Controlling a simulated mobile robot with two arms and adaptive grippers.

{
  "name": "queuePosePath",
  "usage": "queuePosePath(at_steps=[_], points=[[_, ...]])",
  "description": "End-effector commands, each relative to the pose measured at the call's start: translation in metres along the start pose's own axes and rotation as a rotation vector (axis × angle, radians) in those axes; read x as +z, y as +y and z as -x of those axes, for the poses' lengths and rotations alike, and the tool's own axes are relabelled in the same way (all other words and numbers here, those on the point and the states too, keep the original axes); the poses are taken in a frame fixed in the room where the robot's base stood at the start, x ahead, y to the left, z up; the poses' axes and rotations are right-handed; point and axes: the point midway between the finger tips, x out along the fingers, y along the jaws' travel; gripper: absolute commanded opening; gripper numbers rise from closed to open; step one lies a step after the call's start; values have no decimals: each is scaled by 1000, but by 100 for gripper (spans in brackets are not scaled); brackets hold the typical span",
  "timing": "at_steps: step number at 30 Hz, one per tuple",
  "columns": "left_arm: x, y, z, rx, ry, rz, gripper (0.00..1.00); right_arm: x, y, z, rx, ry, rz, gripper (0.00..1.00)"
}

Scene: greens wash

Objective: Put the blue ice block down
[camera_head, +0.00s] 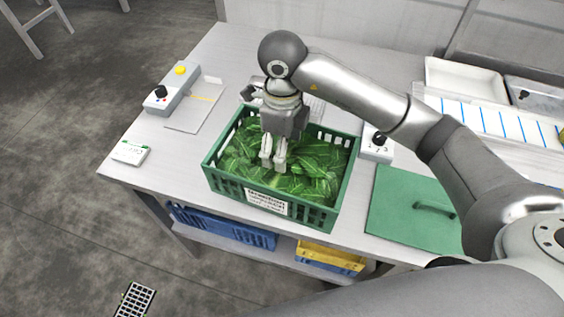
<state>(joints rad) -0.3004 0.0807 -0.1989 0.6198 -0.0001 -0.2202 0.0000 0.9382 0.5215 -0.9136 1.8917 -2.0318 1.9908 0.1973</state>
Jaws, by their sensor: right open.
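My right gripper (273,163) reaches down into a green crate (218,182) from above. Its pale fingertips are slightly apart, at the leafy greens (312,172) that fill the crate. I see no blue ice block between the fingers or on top of the greens. The fingers and leaves may hide something small there. A white strip with blue lines (490,118) lies at the right, but I cannot tell what it is. My left gripper is not in view.
A green board with a handle (398,207) lies right of the crate. A white tray (465,80) stands at the back right. A control box with a yellow button (172,90) and a small display (130,153) sit left. Blue (225,228) and yellow crates (330,255) are below.

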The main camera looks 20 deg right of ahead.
Motion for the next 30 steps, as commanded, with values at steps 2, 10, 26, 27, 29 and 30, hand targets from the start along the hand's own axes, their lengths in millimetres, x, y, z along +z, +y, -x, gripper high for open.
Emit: queuePosePath(at_steps=[2,10,26,27,29,30], points=[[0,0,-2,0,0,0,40,0,0,11,-3,-2,2,70],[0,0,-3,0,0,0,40,0,0,27,0,1,2,70],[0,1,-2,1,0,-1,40,0,0,28,1,1,1,70],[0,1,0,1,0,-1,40,0,0,30,1,0,1,70],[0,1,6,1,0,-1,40,0,0,36,1,0,1,70],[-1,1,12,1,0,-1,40,0,0,42,0,0,1,70]])
